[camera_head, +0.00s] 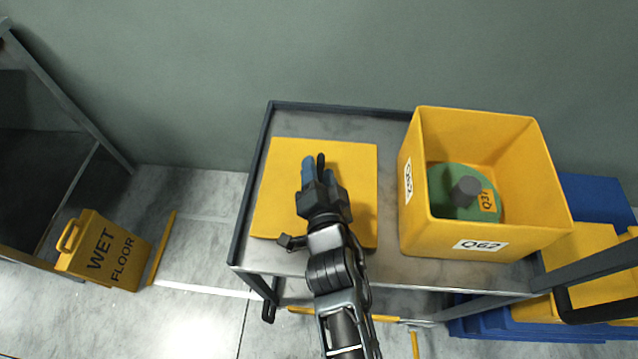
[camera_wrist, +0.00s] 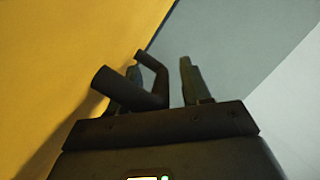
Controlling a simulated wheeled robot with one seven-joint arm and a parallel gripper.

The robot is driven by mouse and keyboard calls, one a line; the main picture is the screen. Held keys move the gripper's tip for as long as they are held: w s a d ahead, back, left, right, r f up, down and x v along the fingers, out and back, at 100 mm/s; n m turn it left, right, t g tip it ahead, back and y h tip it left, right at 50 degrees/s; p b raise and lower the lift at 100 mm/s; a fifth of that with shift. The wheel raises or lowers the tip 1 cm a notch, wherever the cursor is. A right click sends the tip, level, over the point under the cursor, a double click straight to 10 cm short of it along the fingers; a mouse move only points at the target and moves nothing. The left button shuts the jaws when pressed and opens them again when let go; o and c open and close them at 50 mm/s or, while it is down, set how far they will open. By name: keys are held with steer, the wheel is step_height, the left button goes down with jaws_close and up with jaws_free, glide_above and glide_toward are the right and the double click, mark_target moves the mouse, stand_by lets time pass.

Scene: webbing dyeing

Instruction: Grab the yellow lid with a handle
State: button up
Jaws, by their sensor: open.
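The yellow lid (camera_head: 275,190) lies flat on the left part of a grey metal cart. It fills the left side of the wrist view (camera_wrist: 60,50). Its dark handle (camera_wrist: 152,78) shows close to my fingers in the wrist view, with a thick round bar and a bent arm. The bent part lies between the two fingers, and the bar passes in front of the left finger. My gripper (camera_head: 322,178) is over the middle of the lid, with its fingers apart. I cannot tell whether they touch the handle. In the head view my gripper mostly hides the handle.
A yellow box (camera_head: 485,235) labelled Q62 stands on the cart (camera_head: 390,135) to the right, holding a green round piece (camera_head: 445,187) with a grey knob. Blue and yellow crates are beyond it at right. A yellow wet floor sign (camera_head: 103,250) stands at left.

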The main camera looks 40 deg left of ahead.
jaws_close()
stand_by(0.3)
stand_by(0.3)
